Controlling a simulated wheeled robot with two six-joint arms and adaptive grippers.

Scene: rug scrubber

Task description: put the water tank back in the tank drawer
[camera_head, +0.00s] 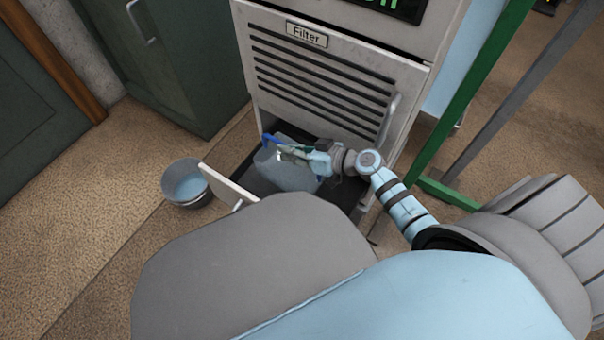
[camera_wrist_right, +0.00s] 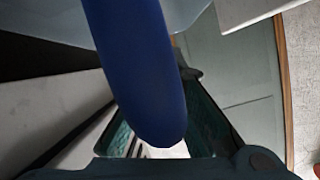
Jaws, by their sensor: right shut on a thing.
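The water tank (camera_head: 287,176), grey with a blue handle (camera_head: 270,140), is at the open tank drawer (camera_head: 226,186) low in the cabinet. From above it appears within the drawer's outline; I cannot tell whether it rests on the drawer floor. My right gripper (camera_head: 283,150) is at the tank's top, shut on the handle. In the right wrist view the blue handle (camera_wrist_right: 140,70) runs down between the fingers, and the pale tank body shows behind it. My grey and light blue body hides the drawer's near part. My left gripper does not show.
A grey bucket (camera_head: 185,186) with bluish contents stands on the carpet left of the drawer. Above the drawer is the louvred Filter panel (camera_head: 320,85) with a vertical handle. A green frame (camera_head: 470,100) stands at the right, close to my right arm. Carpet at the left is clear.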

